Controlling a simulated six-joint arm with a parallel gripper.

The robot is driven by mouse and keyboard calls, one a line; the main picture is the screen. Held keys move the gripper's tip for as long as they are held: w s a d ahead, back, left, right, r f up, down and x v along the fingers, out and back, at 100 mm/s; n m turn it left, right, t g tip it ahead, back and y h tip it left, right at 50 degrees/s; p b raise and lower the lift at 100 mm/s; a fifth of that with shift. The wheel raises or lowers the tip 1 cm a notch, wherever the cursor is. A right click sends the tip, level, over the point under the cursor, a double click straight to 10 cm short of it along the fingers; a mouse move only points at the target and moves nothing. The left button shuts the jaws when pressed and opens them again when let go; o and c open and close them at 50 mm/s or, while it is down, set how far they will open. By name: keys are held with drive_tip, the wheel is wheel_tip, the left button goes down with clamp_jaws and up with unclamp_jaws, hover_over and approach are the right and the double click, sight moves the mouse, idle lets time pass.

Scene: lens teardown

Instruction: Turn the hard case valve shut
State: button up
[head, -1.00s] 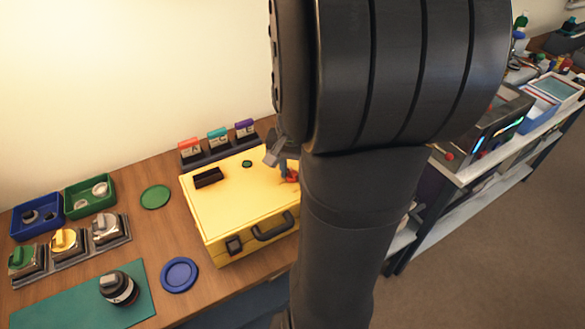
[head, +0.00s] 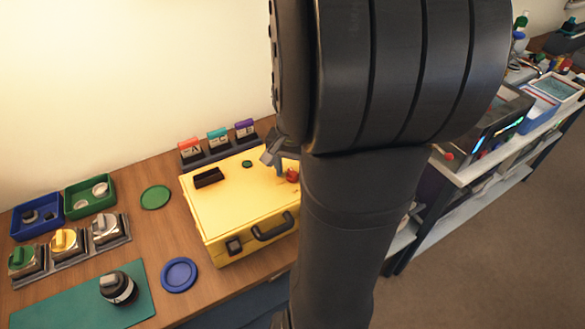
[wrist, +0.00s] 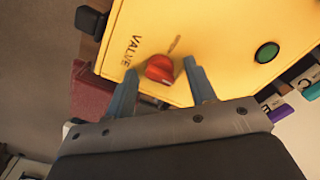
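The hard case (head: 240,200) is a closed yellow box on the wooden bench. Its valve is a red knob (head: 292,175) on the lid, partly behind my arm's side in the head view. In the wrist view the red valve knob (wrist: 160,69) sits beside the printed word VALVE, with a small faint marking on its other side. My gripper (wrist: 161,72) is open, its two grey fingers on either side of the knob with a visible gap to each. Whether the tips are level with the knob or above it, I cannot tell.
A green button (wrist: 267,52) and a dark block (head: 209,177) are on the lid. A rack of lettered cards (head: 218,145) stands behind the case. Blue (head: 179,274) and green (head: 156,197) discs lie to its left. My arm hides the bench right of the case.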

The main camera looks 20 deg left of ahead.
drive_tip(key=shift+r, duration=0.15)
wheel_tip(320, 180, up, 17)
idle(0.5)
wheel_tip(320, 180, down, 17)
drive_tip(key=shift+f, duration=0.15)
idle(0.6)
